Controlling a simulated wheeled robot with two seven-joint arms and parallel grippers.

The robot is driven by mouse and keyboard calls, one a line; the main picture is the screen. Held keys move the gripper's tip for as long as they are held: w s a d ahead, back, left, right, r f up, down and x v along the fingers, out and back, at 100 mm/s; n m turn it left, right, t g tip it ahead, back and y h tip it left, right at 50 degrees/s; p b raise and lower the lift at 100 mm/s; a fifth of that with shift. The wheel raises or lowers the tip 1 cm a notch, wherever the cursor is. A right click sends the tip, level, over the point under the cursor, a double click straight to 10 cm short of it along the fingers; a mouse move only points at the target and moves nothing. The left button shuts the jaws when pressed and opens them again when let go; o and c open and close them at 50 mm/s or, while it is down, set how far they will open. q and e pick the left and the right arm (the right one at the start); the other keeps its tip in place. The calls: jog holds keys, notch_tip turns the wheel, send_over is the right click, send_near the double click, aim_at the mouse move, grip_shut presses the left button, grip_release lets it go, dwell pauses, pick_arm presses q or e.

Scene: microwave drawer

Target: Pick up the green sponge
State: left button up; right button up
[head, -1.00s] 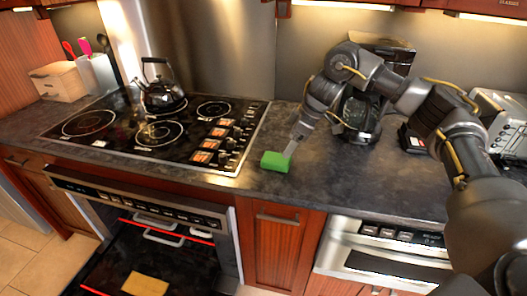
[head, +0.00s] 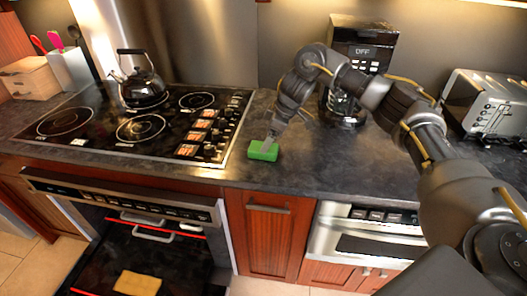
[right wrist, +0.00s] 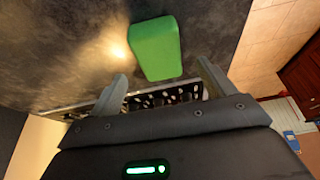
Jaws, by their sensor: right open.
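The green sponge (head: 263,151) lies on the dark countertop (head: 330,170), just right of the stove and close to the counter's front edge. It also shows in the right wrist view (right wrist: 156,48), beyond the fingertips. My right gripper (head: 269,141) is at the sponge in the head view. In the right wrist view the right gripper (right wrist: 159,75) is open, its two fingers spread on either side of the sponge's near end. The fingers do not close on it. My left gripper is not in view.
A black stovetop (head: 140,125) with a kettle (head: 142,85) is on the left. A coffee maker (head: 358,60) stands behind my right arm and a toaster (head: 490,105) at the right. The oven below the stovetop is open, with a yellow item (head: 137,284) inside.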

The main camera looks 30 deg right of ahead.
jog(key=x, duration=0.5)
jog(key=shift+s+d, duration=0.15)
jog(key=shift+d, duration=0.05)
jog(key=c, duration=1.1)
jog(key=shift+o, duration=0.2)
jog(key=shift+r, duration=0.6)
jog(key=s+a+r, duration=0.6)
jog(key=a+r, duration=0.5)
jog(key=a, duration=0.1)
jog(key=shift+s+a+r+b, duration=0.2)
jog(key=shift+a+r+b, duration=0.1)
jog(key=shift+r+b, duration=0.05)
